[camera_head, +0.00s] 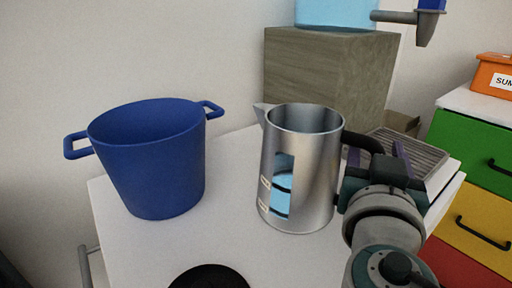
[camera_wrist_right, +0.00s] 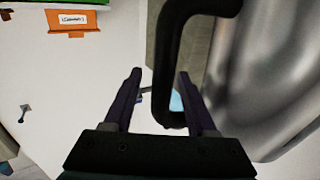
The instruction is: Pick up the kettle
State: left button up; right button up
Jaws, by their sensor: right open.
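The kettle (camera_head: 317,180) is a silver metal jug with a spout at its left, a water-level window and a black handle (camera_head: 362,143). It stands upright on the white table (camera_head: 237,205). My right gripper (camera_head: 375,152) is at the handle, on the kettle's right side. In the right wrist view, the open fingers of my right gripper (camera_wrist_right: 160,82) are on either side of the black handle (camera_wrist_right: 168,70), with the kettle body (camera_wrist_right: 275,90) at the right. I cannot tell whether a finger touches the handle. My left gripper is out of view.
A blue pot (camera_head: 150,165) stands left of the kettle. A wooden block (camera_head: 325,75) with a light blue container (camera_head: 335,14) is behind it. A grey slatted tray (camera_head: 420,155) is behind my gripper. A black round thing (camera_head: 210,279) is at the front. Coloured drawers (camera_head: 475,150) stand right.

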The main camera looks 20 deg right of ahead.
jog(key=shift+c, duration=0.3)
grip_shut()
jog(key=shift+r, duration=0.15)
dwell(0.8)
